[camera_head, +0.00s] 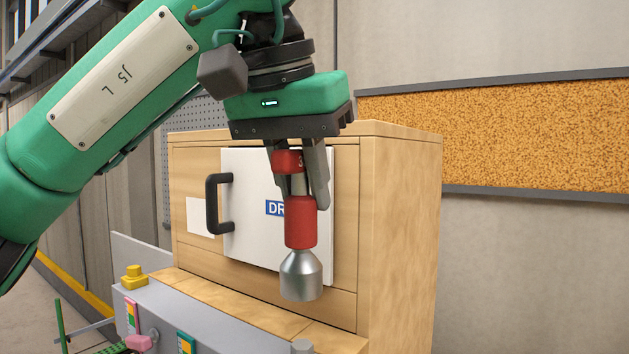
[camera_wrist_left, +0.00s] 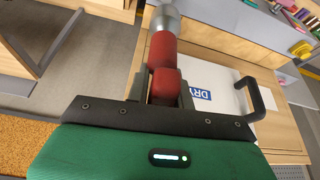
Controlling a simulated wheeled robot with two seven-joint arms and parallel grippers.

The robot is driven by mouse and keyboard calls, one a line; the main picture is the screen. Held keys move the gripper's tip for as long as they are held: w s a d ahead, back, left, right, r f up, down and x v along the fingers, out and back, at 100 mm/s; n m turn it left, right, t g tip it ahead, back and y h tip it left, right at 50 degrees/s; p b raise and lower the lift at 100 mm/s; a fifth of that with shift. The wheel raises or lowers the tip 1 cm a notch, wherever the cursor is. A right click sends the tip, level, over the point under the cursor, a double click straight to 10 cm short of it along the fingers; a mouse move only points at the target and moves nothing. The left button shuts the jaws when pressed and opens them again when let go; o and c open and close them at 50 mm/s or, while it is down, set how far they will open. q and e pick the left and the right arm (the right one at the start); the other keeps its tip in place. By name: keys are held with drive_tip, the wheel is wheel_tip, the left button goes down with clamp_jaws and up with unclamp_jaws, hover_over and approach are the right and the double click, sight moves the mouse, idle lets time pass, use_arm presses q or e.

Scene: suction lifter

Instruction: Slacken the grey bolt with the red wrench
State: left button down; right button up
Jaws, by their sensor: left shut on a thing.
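The red wrench (camera_head: 301,222) has red sleeves and a wide silver socket end, and it points down. My left gripper (camera_head: 299,192) is shut on its upper part and holds it in the air in front of the wooden cabinet. In the left wrist view the wrench (camera_wrist_left: 163,50) points away from the gripper (camera_wrist_left: 162,88), its silver end at the top edge. A short grey round stub (camera_head: 302,346), which looks like the grey bolt, shows at the bottom edge of the head view, below the socket and apart from it. Its lower part is cut off. My right gripper is out of view.
The wooden cabinet (camera_head: 400,230) has a white door with a black handle (camera_head: 213,204) close behind the wrench. A grey ledge (camera_head: 215,325) in front carries a yellow block (camera_head: 134,276), a pink piece (camera_head: 138,343) and coloured tags. A cork board (camera_head: 510,135) hangs on the wall.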

sight(304, 251)
use_arm(q)
drive_tip(key=shift+s+f, duration=0.3)
drive_tip(key=shift+f, duration=0.25)
drive_tip(key=shift+f+b, duration=0.35)
drive_tip(key=shift+f, duration=0.05)
drive_tip(key=shift+w+f, duration=0.15)
drive_tip(key=shift+f, duration=0.6)
drive_tip(key=shift+f+b, duration=0.45)
drive_tip(key=shift+f, duration=0.1)
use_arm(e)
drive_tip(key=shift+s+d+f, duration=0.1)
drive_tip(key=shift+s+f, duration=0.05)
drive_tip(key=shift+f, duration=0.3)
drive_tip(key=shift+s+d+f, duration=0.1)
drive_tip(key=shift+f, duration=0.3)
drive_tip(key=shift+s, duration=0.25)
use_arm(q)
drive_tip(key=shift+f, duration=0.3)
